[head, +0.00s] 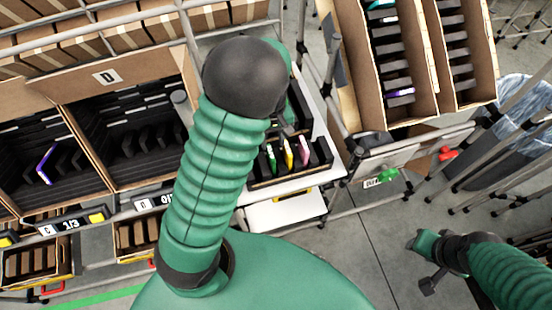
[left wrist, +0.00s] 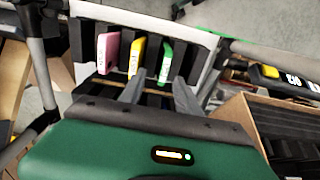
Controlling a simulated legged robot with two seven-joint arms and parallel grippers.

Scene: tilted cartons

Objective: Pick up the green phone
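The green phone (head: 271,158) stands on edge in a black slotted rack (head: 262,181), beside a yellow phone (head: 288,154) and a pink phone (head: 304,151). In the left wrist view the green phone (left wrist: 166,63) is the rightmost of the three, with the yellow phone (left wrist: 137,57) and the pink phone (left wrist: 107,53) to its left. My left gripper (head: 289,128) is above the rack, partly hidden by my arm. In the left wrist view its two fingers (left wrist: 159,88) are apart and empty, just short of the green phone. My right gripper (head: 428,285) is low at the right, away from the rack.
The rack sits on a white surface (head: 325,125). More cartons (head: 130,125) are at the left; one holds a purple-edged phone (head: 45,165). Metal pipes frame the rack. Open floor (head: 355,245) shows below right.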

